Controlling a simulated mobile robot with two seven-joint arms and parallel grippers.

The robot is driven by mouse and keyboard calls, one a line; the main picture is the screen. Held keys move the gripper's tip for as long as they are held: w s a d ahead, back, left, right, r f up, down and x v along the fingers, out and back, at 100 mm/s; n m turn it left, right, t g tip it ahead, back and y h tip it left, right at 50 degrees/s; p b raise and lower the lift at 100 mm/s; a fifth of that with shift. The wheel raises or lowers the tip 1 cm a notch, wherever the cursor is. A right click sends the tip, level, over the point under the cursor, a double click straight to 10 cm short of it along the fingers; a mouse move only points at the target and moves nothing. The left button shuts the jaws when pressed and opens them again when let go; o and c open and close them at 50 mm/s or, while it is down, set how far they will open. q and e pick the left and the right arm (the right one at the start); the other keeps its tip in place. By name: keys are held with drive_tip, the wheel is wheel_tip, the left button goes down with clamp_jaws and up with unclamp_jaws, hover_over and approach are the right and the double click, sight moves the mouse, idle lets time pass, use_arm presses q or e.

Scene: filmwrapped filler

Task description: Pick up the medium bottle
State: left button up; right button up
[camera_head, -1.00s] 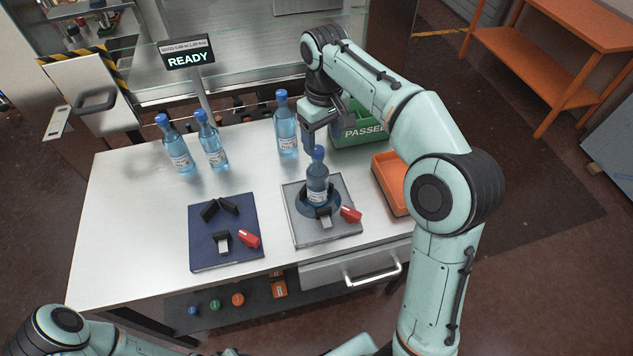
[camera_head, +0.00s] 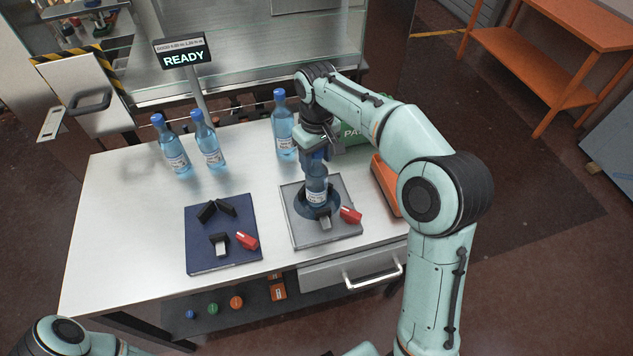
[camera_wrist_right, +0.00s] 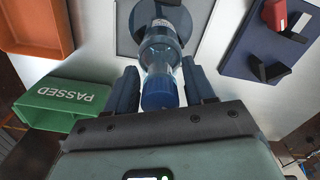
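A clear blue bottle (camera_head: 317,187) with a white label stands upright in the fixture on the grey plate (camera_head: 297,232). My right gripper (camera_head: 316,157) is lowered over its capped top. In the right wrist view the fingers (camera_wrist_right: 164,88) are open, one on each side of the bottle's neck and blue cap (camera_wrist_right: 160,94), with gaps visible. Three more bottles stand at the back of the table: a left one (camera_head: 173,147), a middle one (camera_head: 207,142) and a right one (camera_head: 284,130). I cannot tell which one is medium. My left gripper is not in view.
A navy plate (camera_head: 200,255) with black clamps and a red handle lies left of the grey plate. A green bin marked PASSED (camera_wrist_right: 65,101) and an orange tray (camera_wrist_right: 36,28) are close to my right arm. A READY sign (camera_head: 184,54) stands behind.

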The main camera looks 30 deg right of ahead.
clamp_jaws()
drive_tip(key=shift+r, duration=0.1)
